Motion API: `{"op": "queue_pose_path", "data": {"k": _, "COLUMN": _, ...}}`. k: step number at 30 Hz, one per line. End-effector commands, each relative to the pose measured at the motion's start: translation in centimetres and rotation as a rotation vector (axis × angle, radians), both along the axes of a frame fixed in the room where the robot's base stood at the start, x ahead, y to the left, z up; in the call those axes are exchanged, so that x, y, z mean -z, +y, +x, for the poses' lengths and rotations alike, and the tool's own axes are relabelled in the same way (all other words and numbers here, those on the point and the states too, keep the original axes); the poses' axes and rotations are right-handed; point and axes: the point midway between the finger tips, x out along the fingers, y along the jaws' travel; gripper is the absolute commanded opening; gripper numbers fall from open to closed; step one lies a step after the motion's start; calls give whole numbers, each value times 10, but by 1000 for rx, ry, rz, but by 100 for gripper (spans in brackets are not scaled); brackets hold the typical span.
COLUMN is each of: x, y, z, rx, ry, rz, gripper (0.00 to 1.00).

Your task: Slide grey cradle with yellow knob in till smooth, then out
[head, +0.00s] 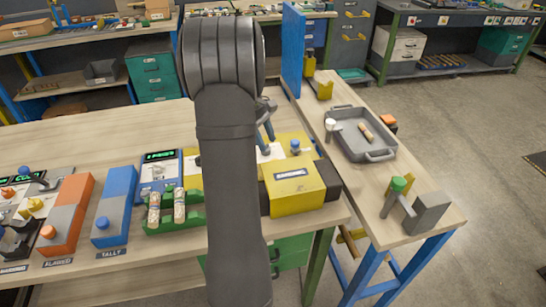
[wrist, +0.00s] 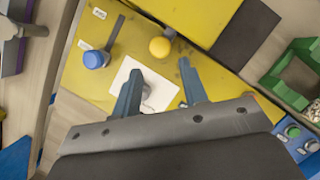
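A yellow knob (wrist: 160,47) stands on the yellow machine base (wrist: 90,72) in the wrist view, just beyond my fingertips. A short dark grey piece shows behind the knob; how much of the cradle this is, I cannot tell. My gripper (wrist: 158,75) is open above the base, one finger each side of a white square plate (wrist: 158,102), and touches neither knob. A small grey part lies on the plate between the fingers, partly hidden. In the head view, my arm hides the yellow knob; a blue-grey finger of my gripper shows beside the arm.
A blue knob (wrist: 95,59) on a dark lever stands left of the yellow knob. The yellow box (head: 292,190) adjoins the base. A green rack (head: 160,222) holds turned pieces. A grey tray (head: 347,140) with one wooden piece sits on the right bench.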

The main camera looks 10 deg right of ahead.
Motion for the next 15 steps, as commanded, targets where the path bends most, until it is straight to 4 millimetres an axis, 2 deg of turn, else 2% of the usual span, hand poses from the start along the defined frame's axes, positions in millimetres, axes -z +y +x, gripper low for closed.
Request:
{"op": "queue_pose_path", "data": {"k": 3, "x": 24, "y": -7, "z": -8, "rx": 2, "ry": 4, "rz": 1, "gripper": 40}}
{"op": "queue_pose_path", "data": {"k": 7, "x": 44, "y": -13, "z": -13, "rx": 1, "ry": 2, "rz": 1, "gripper": 40}}
{"op": "queue_pose_path", "data": {"k": 15, "x": 64, "y": -18, "z": -19, "rx": -1, "ry": 0, "rz": 0, "gripper": 40}}
